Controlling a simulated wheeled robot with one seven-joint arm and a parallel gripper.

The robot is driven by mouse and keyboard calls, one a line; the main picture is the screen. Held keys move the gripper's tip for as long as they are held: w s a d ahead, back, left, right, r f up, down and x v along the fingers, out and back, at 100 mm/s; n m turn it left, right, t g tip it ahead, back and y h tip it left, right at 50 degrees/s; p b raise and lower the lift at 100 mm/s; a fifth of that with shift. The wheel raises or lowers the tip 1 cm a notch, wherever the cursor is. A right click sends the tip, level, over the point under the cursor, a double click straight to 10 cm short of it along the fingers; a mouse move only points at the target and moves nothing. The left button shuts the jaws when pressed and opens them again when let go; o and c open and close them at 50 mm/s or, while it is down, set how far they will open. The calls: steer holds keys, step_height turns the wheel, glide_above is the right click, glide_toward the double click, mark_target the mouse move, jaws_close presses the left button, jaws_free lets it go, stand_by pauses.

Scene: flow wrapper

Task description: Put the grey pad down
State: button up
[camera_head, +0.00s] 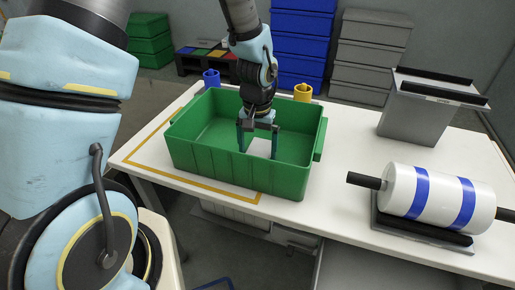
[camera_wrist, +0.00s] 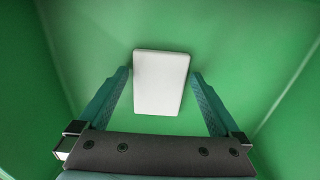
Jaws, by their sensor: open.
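The pad (camera_wrist: 161,83) looks pale grey to white and rectangular. In the wrist view it lies inside the green bin, between my two open fingers, with a gap on each side. In the head view the pad (camera_head: 261,147) shows low inside the green bin (camera_head: 190,152), partly behind the bin's front wall. My gripper (camera_head: 257,146) reaches down into the bin from above, fingers open on either side of the pad. My gripper also shows in the wrist view (camera_wrist: 161,90). The pad appears to rest on the bin floor, but its underside is hidden.
The bin stands on a white table (camera_head: 343,147) with a yellow taped outline. A blue cup (camera_head: 211,79) and a yellow cup (camera_head: 303,92) stand behind it. A white roll with blue bands (camera_head: 438,199) and a grey box (camera_head: 425,115) are on the right. The table between is clear.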

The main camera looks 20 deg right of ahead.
mark_target(257, 154)
step_height(257, 154, up, 12)
steer(key=b, duration=0.1)
steer(key=w+a+n+t, duration=0.1)
steer(key=a+n, duration=0.6)
steer(key=a, duration=2.1)
steer(key=shift+w+a+r+t, duration=0.3)
steer(key=shift+w+a, duration=0.1)
steer(key=shift+w, duration=0.25)
steer(key=shift+r+p, duration=0.35)
